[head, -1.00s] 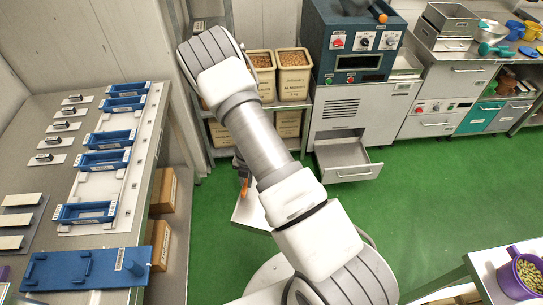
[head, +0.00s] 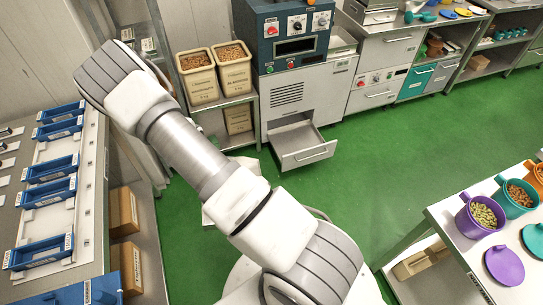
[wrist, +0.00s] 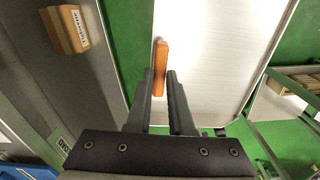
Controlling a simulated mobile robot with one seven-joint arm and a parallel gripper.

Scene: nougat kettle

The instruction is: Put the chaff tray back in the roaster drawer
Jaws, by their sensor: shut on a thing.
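In the wrist view, my gripper (wrist: 161,75) is shut on the orange handle (wrist: 161,55) of a pale metal tray, the chaff tray (wrist: 225,50). The tray's flat, bright surface spreads beyond and right of the fingers, above the green floor. In the head view, my arm hides the gripper, and only a pale piece of the tray (head: 208,216) shows beside the arm. The roaster (head: 292,85) stands at the back, grey with a dark blue control panel. Its low drawer (head: 302,145) is pulled open and looks empty.
A shelf with ingredient bins (head: 197,80) stands left of the roaster. A workbench with blue trays (head: 50,168) is at left, with cardboard boxes (head: 124,212) below. A table with mugs (head: 482,215) is at right. Green floor (head: 370,165) before the drawer is clear.

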